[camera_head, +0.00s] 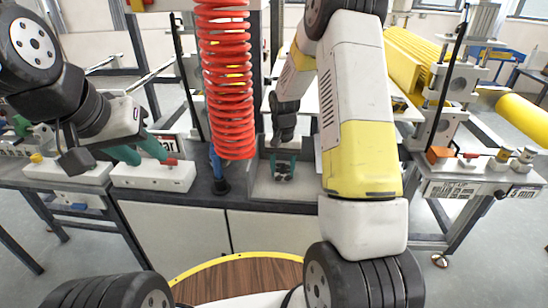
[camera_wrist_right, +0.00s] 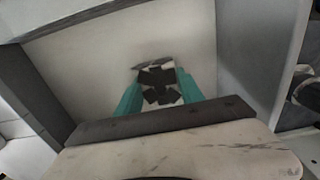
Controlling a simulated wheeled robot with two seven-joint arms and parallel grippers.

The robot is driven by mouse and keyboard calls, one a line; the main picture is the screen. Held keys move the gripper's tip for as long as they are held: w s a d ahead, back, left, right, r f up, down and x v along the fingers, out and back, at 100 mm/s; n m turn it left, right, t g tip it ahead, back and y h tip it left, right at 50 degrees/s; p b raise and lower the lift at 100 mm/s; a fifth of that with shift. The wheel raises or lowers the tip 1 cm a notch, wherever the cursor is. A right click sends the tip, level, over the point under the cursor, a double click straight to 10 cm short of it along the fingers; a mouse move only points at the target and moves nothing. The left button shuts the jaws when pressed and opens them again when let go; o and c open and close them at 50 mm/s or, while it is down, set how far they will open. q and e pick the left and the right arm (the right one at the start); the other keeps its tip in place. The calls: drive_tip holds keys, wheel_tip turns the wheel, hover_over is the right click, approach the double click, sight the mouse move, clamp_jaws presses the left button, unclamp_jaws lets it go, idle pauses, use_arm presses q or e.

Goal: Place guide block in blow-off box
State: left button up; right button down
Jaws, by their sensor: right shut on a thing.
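My right gripper (camera_head: 283,172) is inside the open pale blow-off box (camera_head: 262,188) in the middle of the head view. Its teal fingers are shut on a small dark guide block (camera_head: 284,177). In the right wrist view, the guide block (camera_wrist_right: 158,88) sits between the teal fingertips (camera_wrist_right: 160,92), with the pale inside of the box (camera_wrist_right: 80,70) beyond it. I cannot tell whether the block touches the box floor. My left gripper (camera_head: 143,151) has its teal fingers apart and appears empty, just above a white control box (camera_head: 150,178) with a red button.
A red coiled hose (camera_head: 226,80) hangs left of the blow-off box. A blue-tipped air nozzle (camera_head: 218,172) stands beside it. Yellow rollers (camera_head: 415,62) and a panel with knobs (camera_head: 480,165) are on the right. A round wooden top (camera_head: 240,280) is in front.

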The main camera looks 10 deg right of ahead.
sight(283, 169)
drive_tip(key=c, duration=0.7)
unclamp_jaws()
drive_tip(key=shift+f, duration=0.1)
drive_tip(key=s+r+t, duration=0.1)
drive_tip(key=s+r, duration=0.2)
drive_tip(key=r, duration=0.7)
drive_tip(key=s+r+t, duration=0.1)
drive_tip(key=s+r, duration=0.2)
drive_tip(key=r, duration=0.8)
drive_tip(key=s+a+r+n+t, duration=0.1)
drive_tip(key=s+r, duration=0.1)
drive_tip(key=s, duration=0.4)
drive_tip(key=s+r+n+t+y, duration=0.1)
drive_tip(key=s+r, duration=0.2)
drive_tip(key=s, duration=0.4)
drive_tip(key=s+a+r+n+t+y, duration=0.1)
drive_tip(key=s+r+t, duration=0.1)
drive_tip(key=s, duration=0.4)
drive_tip(key=shift+s+a+r+n, duration=0.3)
drive_tip(key=shift+n, duration=0.1)
